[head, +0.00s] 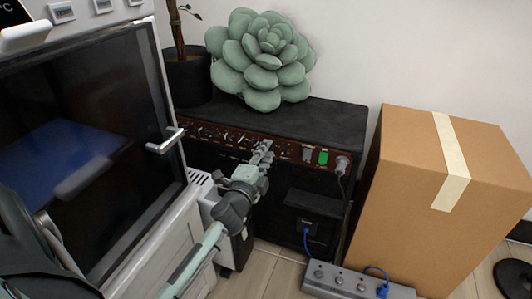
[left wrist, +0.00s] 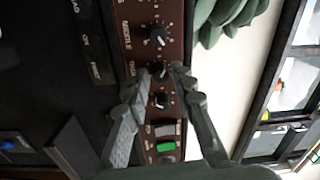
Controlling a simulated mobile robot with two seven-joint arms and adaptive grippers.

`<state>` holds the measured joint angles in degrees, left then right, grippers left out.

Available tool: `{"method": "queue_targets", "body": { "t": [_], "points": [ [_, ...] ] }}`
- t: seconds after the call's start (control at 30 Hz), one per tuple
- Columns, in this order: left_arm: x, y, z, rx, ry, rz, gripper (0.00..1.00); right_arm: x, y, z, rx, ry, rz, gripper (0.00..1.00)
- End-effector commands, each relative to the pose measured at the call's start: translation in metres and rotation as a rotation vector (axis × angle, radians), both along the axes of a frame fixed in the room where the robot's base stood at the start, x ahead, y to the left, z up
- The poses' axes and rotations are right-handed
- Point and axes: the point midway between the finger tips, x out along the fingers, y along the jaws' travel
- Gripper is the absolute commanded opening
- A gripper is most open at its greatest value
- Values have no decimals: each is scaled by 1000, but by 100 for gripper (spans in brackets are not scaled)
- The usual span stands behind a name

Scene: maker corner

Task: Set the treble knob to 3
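The amplifier's brown control panel (head: 225,140) runs along the front of a black cabinet, with a row of dark knobs. In the left wrist view, the knob beside the partly hidden label that seems to begin with "TR" (left wrist: 160,72) lies between my left gripper's fingertips (left wrist: 157,78). The fingers are apart, with a visible gap on each side of the knob; contact is not evident. The knob's exact pointer setting is too small to read. In the head view, my left gripper (head: 262,153) is at the panel and hides part of it. My right gripper is not seen.
A knob by the "MIDDLE" label (left wrist: 157,37) and another knob (left wrist: 162,100) flank the one between the fingers. A green switch (head: 323,157) is to the right. A plush succulent (head: 262,60) sits on top. A cardboard box (head: 425,190) and an oven (head: 95,130) stand either side.

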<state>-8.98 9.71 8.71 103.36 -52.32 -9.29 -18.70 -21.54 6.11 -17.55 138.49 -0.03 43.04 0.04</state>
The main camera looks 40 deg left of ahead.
Motion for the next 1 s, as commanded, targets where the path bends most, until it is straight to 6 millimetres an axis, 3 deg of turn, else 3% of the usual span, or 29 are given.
{"method": "queue_targets", "body": {
  "t": [0.27, 0.7, 1.0],
  "points": [
    [-13, -4, -1, -2, 0, 0, 25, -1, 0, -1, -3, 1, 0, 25],
    [-97, -25, -3, -2, 2, 2, 25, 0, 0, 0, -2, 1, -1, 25],
    [-117, -30, -3, 0, -1, 0, 25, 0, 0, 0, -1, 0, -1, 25]
  ]
}}
